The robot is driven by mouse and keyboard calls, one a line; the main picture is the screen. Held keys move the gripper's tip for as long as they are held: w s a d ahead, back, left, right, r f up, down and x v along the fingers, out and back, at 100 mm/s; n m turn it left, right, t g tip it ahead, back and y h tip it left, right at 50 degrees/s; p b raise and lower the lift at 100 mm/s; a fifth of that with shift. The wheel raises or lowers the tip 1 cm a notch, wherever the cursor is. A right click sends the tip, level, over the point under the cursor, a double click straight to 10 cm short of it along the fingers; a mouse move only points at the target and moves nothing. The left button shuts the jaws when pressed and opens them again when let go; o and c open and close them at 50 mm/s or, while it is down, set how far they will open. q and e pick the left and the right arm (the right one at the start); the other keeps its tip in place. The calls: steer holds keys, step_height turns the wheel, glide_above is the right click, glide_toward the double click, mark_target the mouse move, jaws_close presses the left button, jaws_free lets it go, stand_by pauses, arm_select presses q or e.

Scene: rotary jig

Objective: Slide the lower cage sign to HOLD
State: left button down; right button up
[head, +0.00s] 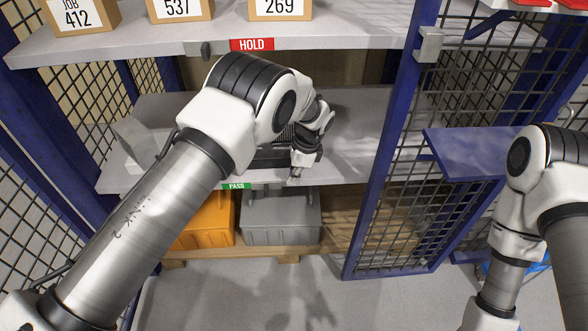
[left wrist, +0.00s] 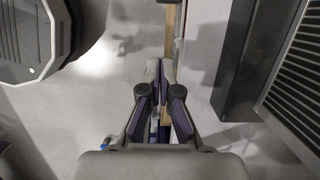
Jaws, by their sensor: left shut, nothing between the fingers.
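The lower cage sign (head: 236,186) is a small green strip reading PASS on the front edge of the lower shelf (head: 345,171). It lies to the left of my left gripper (head: 294,181), whose fingertips are at that same shelf edge. The left wrist view shows the left gripper (left wrist: 160,66) with its fingers together and nothing between them. I cannot tell whether the fingertips touch the edge or a slider there. My right arm is at the right side of the head view; its gripper is out of frame.
The upper shelf (head: 345,36) has a red HOLD sign (head: 252,44) and numbered boxes (head: 181,9). A dark item stands on the lower shelf behind my left gripper. Orange (head: 207,222) and grey (head: 282,218) cases sit below. A blue mesh door (head: 392,150) stands to the right.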

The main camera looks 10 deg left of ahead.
mark_target(272, 187)
arm_select(q)
steer(key=shift+s+a+f, duration=0.25)
steer(key=shift+a+f, duration=0.45)
steer(key=shift+a, duration=0.1)
steer(key=shift+s+a+f, duration=0.2)
steer(key=shift+a+f, duration=0.55)
steer(key=shift+a, duration=0.05)
steer(key=shift+s+a+f, duration=0.25)
steer(key=shift+a+f, duration=0.45)
steer(key=shift+a, duration=0.1)
steer(key=shift+s+a+r, duration=0.1)
steer(key=shift+a, duration=0.25)
steer(key=s+a+p, duration=0.2)
steer(key=a, duration=0.6)
steer(key=shift+s, duration=0.15)
